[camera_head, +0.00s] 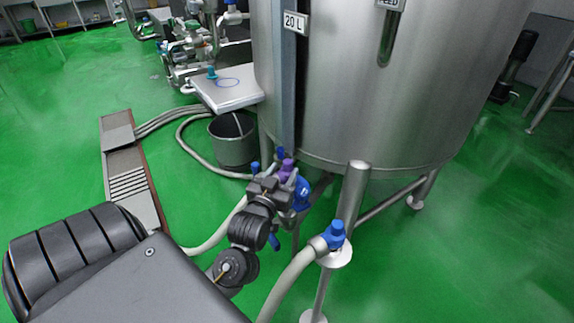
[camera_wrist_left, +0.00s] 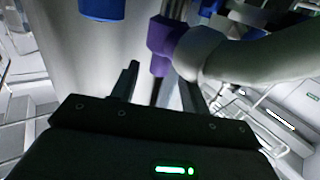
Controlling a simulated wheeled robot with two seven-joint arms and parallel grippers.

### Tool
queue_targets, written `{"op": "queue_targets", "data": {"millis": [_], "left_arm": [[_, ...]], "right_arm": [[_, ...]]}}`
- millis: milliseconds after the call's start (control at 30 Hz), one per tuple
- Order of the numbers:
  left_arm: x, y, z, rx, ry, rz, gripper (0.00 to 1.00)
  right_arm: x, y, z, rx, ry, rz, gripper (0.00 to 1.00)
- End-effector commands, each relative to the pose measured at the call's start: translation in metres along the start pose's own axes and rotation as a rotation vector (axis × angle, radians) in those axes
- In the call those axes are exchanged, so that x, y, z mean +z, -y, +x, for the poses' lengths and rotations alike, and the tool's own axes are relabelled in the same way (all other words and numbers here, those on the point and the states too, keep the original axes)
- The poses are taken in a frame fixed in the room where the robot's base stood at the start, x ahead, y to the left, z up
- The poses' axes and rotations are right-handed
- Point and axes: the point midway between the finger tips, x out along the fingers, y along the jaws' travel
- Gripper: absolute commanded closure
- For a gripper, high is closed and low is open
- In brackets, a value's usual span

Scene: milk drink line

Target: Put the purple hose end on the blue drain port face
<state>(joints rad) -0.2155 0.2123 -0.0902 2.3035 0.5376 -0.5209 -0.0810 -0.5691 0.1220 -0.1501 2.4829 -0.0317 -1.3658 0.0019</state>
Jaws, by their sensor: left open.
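The purple hose end (camera_head: 287,167) is just beyond my left gripper (camera_head: 273,187), under the near side of the steel tank. The blue drain port face (camera_head: 302,193) shows close to its right, partly hidden by my gripper. In the left wrist view, the purple hose end (camera_wrist_left: 160,42) stands ahead of and between the open fingers of my left gripper (camera_wrist_left: 158,85), with a pale hose (camera_wrist_left: 255,58) beside it. I cannot tell whether the purple end touches the blue face. My right gripper is not in view.
A pale hose with a blue end (camera_head: 334,235) rests at a stand on the right. The tank (camera_head: 380,100) and its legs are close. A grey bucket (camera_head: 233,143) and a floor drain (camera_head: 130,175) lie left.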

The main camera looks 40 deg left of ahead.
Motion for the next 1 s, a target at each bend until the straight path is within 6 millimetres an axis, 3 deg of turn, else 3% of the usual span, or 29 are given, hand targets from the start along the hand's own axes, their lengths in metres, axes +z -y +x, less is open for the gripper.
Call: {"op": "queue_targets", "data": {"millis": [100, 300, 667, 767, 867, 1000], "left_arm": [[0.0, 0.0, -0.028, -0.001, 0.004, -0.003, 0.54], [0.001, 0.0, -0.063, 0.0, 0.004, -0.002, 0.54], [0.002, -0.002, -0.082, 0.005, 0.011, 0.001, 0.54], [0.02, -0.014, -0.086, 0.059, 0.101, 0.009, 0.54], [0.058, -0.038, -0.102, 0.167, 0.298, 0.038, 0.54], [0.12, -0.066, -0.152, 0.318, 0.647, 0.125, 0.54]], "right_arm": [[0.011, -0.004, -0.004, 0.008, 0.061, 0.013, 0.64], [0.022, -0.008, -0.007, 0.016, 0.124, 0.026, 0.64], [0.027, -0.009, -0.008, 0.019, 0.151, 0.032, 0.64], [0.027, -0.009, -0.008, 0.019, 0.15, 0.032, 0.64], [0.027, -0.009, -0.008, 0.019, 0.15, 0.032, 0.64], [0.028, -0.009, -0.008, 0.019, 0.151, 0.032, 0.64]]}}
